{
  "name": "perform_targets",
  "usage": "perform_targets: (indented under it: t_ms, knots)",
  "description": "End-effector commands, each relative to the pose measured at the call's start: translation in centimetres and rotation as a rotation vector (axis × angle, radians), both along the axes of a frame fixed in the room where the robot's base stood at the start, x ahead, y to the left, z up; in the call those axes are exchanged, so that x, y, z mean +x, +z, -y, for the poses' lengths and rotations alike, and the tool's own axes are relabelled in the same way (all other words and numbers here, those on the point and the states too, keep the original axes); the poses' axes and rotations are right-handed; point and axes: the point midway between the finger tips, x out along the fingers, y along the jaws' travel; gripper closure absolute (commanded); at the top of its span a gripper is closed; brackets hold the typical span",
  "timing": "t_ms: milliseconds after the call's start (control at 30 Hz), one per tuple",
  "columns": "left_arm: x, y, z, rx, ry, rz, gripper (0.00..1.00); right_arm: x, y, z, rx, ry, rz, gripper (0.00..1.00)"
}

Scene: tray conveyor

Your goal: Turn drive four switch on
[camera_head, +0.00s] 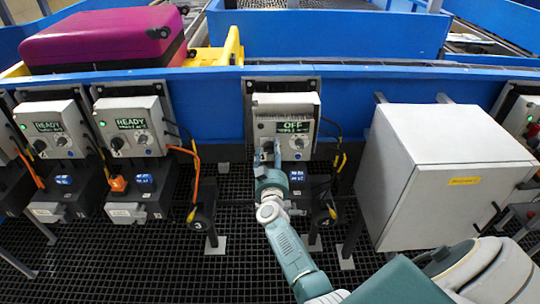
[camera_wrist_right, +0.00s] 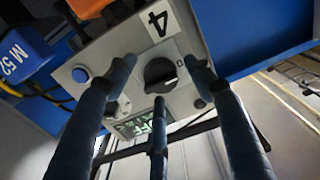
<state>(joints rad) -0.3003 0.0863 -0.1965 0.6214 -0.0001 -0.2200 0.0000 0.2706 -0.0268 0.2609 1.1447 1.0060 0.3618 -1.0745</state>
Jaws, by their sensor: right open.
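The drive four control box (camera_head: 284,118) is a light grey box on the blue conveyor side, and its display (camera_head: 295,126) reads OFF. In the right wrist view the box carries a "4" label (camera_wrist_right: 158,22), a black rotary switch (camera_wrist_right: 160,73) and a blue button (camera_wrist_right: 81,75). My right gripper (camera_head: 267,150) is at the lower left of the box face and hides the switch in the head view. In the right wrist view its open fingers (camera_wrist_right: 160,88) stand around the switch, with nothing clamped; contact cannot be told. My left gripper is not in view.
Two similar boxes reading READY (camera_head: 132,124) stand to the left. A large grey cabinet (camera_head: 440,170) stands close on the right. Orange and black cables hang beside the boxes. A magenta suitcase (camera_head: 105,40) lies on the conveyor behind. Dark grating covers the floor.

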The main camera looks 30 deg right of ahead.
Motion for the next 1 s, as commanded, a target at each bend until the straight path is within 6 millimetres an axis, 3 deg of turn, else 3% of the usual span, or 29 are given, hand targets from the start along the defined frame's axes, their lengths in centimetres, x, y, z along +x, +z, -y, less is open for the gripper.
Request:
perform_targets:
  t_ms: [67, 200, 300, 1000]
  knots:
    - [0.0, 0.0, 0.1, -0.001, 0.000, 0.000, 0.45, 0.0, 0.0, 0.0, 0.000, 0.000, 0.000, 0.49]
    - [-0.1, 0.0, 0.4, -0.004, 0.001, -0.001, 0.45, 0.0, 0.0, 0.0, 0.000, 0.000, 0.000, 0.77]
    - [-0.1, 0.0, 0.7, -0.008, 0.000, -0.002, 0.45, 0.0, 0.0, 0.0, 0.001, 0.001, 0.000, 0.91]
    - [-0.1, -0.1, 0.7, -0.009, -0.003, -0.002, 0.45, -0.1, -0.3, -0.1, 0.090, 0.001, 0.050, 0.92]
